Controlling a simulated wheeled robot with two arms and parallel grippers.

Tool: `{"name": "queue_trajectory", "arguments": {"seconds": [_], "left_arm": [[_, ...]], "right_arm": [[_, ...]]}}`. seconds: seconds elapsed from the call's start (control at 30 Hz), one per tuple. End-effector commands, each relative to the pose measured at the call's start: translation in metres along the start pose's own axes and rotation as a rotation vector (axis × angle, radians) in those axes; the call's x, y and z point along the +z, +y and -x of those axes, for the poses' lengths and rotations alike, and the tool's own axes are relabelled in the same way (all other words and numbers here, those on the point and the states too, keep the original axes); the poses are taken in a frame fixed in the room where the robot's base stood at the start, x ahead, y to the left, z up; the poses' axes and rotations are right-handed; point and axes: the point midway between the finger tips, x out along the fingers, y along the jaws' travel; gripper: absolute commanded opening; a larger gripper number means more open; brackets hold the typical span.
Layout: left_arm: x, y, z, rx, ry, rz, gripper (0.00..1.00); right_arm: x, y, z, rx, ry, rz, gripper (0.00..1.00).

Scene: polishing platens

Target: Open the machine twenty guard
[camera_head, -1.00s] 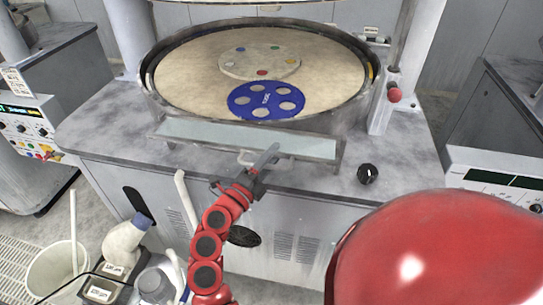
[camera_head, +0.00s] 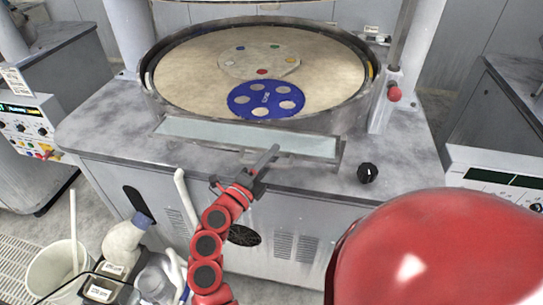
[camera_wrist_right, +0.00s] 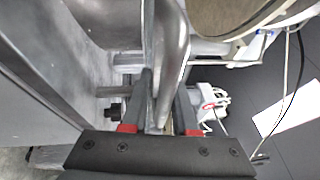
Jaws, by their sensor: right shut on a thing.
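The guard (camera_head: 205,129) of the machine in front of me is a pale, see-through panel in a metal frame, along the front of the round platen basin. It looks low, with the platen in plain view above it. My right gripper (camera_head: 262,166) is at the middle of the guard's lower edge, shut on its handle. In the right wrist view a grey metal bar, the handle (camera_wrist_right: 172,60), runs between the fingers of the gripper (camera_wrist_right: 160,110). The fingers hide part of the handle. My left gripper is not in view.
The platen (camera_head: 190,75) holds a blue disc with holes (camera_head: 241,98) and a pale disc with coloured dots (camera_head: 232,66). A black knob (camera_head: 367,173) is on the deck at right. Bottles (camera_head: 124,240) and a white bucket (camera_head: 52,275) stand at lower left.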

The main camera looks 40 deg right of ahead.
Motion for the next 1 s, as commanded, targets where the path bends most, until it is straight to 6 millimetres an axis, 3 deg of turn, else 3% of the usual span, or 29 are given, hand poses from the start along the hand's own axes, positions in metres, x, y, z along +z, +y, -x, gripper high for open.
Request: {"name": "queue_trajectory", "arguments": {"seconds": [0.67,1.0], "left_arm": [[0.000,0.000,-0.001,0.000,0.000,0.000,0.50],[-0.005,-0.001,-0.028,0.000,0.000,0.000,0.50]], "right_arm": [[0.001,-0.006,-0.001,-0.013,-0.002,-0.001,0.00],[0.004,-0.024,-0.007,0.085,-0.002,0.036,0.00]]}}
